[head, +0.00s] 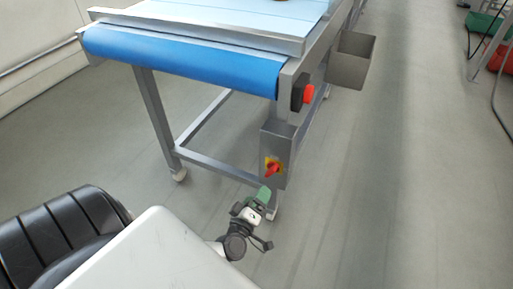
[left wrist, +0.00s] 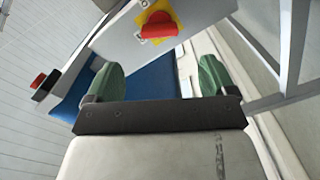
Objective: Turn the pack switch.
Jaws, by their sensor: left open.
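The pack switch (head: 273,168) is a red rotary knob on a yellow plate, on a grey metal box (head: 282,148) fixed to the conveyor leg. In the left wrist view the red knob (left wrist: 159,26) shows at the top, beyond the fingertips. My left gripper (head: 264,196) is just below the switch in the head view. In the left wrist view its two green fingers (left wrist: 158,78) are apart with nothing between them. The gripper does not appear to touch the knob. My right gripper is not in view.
A conveyor with a blue belt (head: 180,62) stands above on grey legs. A red and black button (head: 308,94) sits on its side, with a grey open bin (head: 351,62) behind. The floor (head: 400,190) to the right is clear. Red and green items lie far right.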

